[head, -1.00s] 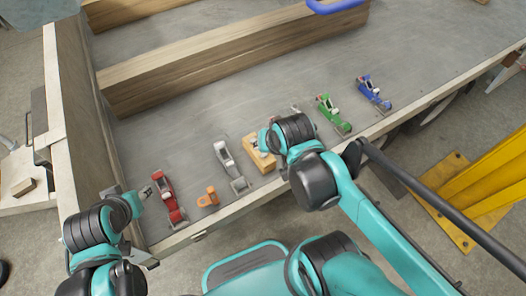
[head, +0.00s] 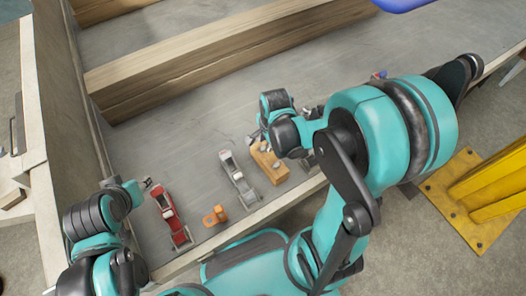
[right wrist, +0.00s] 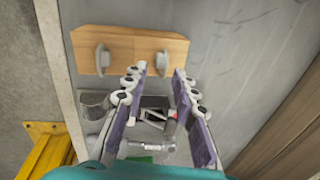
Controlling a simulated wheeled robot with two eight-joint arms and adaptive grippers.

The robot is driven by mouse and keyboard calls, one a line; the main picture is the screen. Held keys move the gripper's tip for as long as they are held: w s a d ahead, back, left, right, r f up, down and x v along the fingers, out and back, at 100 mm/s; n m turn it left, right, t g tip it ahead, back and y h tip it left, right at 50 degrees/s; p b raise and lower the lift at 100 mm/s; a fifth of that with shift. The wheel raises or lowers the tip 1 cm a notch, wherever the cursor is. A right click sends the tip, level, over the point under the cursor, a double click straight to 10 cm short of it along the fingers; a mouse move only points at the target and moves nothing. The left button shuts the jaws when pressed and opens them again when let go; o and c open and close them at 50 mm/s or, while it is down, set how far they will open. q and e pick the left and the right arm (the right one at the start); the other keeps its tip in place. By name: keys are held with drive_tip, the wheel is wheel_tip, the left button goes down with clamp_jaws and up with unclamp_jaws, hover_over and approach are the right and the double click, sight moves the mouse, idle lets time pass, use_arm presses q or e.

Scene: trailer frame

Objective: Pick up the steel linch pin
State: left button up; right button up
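A small wooden block (head: 277,172) lies on the grey trailer bed and holds two grey steel pieces. In the right wrist view they show as a left piece (right wrist: 103,58) and a right piece (right wrist: 164,63), apart from each other; I cannot tell which is the linch pin. My right gripper (right wrist: 160,92) is open and empty, with its fingertips just short of the block. Between and below its fingers shows a grey metal tool with a red part (right wrist: 152,115). My left gripper (head: 147,184) is beside a red tool (head: 170,214); its opening is too small to judge.
A silver tool (head: 237,178) and an orange clamp (head: 215,216) lie left of the block. A thick wooden beam (head: 200,72) crosses the bed behind. A yellow stand (head: 480,200) is off the bed at right.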

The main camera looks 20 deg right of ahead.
sight(264, 148)
drive_tip(key=f+b, duration=0.1)
drive_tip(key=f, duration=0.2)
drive_tip(key=shift+w+a+f+b, duration=0.1)
drive_tip(key=shift+w+f+b, duration=0.25)
drive_tip(key=shift+w+f, duration=0.05)
drive_tip(key=shift+r, duration=0.15)
clamp_jaws()
drive_tip(key=shift+r, duration=0.1)
